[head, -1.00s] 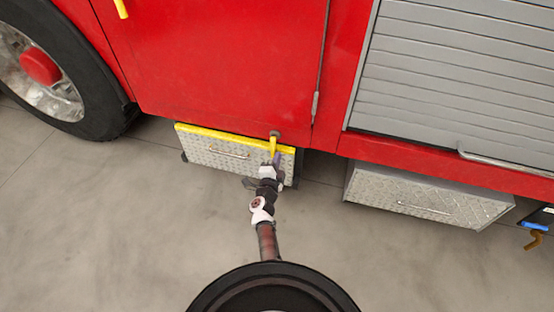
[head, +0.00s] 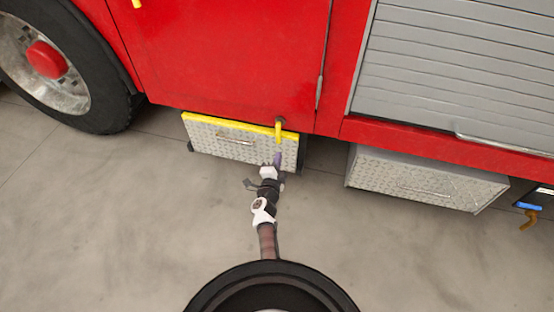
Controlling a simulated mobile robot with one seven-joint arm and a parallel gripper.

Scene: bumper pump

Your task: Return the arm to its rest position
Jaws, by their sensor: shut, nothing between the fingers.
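My arm (head: 266,215) reaches forward from my base over the concrete floor towards the fire truck. My gripper (head: 278,157) is at its far end, shut and empty, in front of the right part of a diamond-plate box with a yellow top edge (head: 225,141). A small yellow handle (head: 279,130) hangs just beyond the fingertips, under the red door. A narrow gap shows between the fingertips and the handle.
The red truck door (head: 230,60) rises behind the box. A wheel (head: 60,70) stands at the left. A second diamond-plate box (head: 425,180) is under the grey shutter (head: 455,75) at the right. The floor (head: 130,230) around my arm is clear.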

